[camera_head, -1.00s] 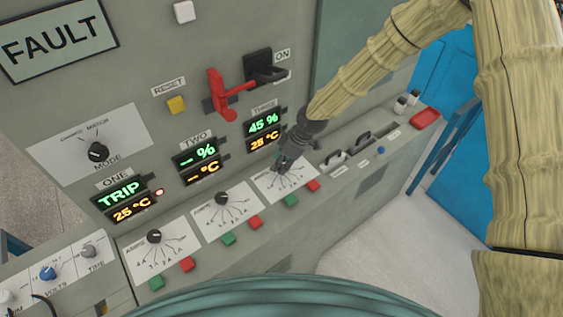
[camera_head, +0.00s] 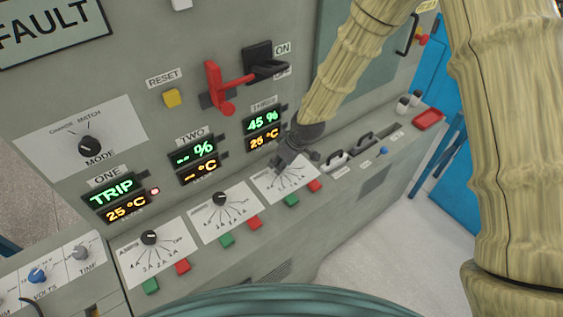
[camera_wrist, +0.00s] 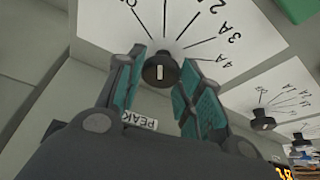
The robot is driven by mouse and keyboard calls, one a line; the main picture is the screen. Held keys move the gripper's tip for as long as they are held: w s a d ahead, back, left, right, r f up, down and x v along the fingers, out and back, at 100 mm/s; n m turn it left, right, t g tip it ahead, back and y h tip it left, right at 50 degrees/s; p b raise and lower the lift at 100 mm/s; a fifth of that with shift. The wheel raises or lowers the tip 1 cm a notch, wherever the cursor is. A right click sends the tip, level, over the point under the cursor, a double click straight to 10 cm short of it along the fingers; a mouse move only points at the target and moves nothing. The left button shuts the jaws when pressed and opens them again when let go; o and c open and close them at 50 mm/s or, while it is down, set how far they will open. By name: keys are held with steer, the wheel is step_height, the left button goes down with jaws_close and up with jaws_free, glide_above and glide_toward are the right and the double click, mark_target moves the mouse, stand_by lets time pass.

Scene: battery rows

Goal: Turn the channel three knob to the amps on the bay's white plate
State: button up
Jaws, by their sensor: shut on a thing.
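The channel three knob, black with a white pointer line, shows in the wrist view (camera_wrist: 160,70) at the centre of its white dial plate (camera_wrist: 240,22). Lines marked 1A, 2A, 3A and 4A fan out from it; a partly cut-off mark is at upper left. My gripper (camera_wrist: 164,60) is shut on the knob, one teal-padded finger on each side. In the head view my gripper (camera_head: 285,163) covers the knob on the rightmost dial plate (camera_head: 300,187), below the THREE display (camera_head: 262,132) reading 45 % and 25 °C. I cannot make out a bay plate stating amps.
Dials for channels one (camera_head: 149,237) and two (camera_head: 220,199) stand to the left. Green (camera_head: 291,201) and red (camera_head: 314,186) buttons sit just below the held dial. A red lever (camera_head: 222,88) juts out above. A PEAK label (camera_wrist: 138,120) lies near my fingers.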

steer(key=o, duration=1)
steer(key=v, duration=1.2)
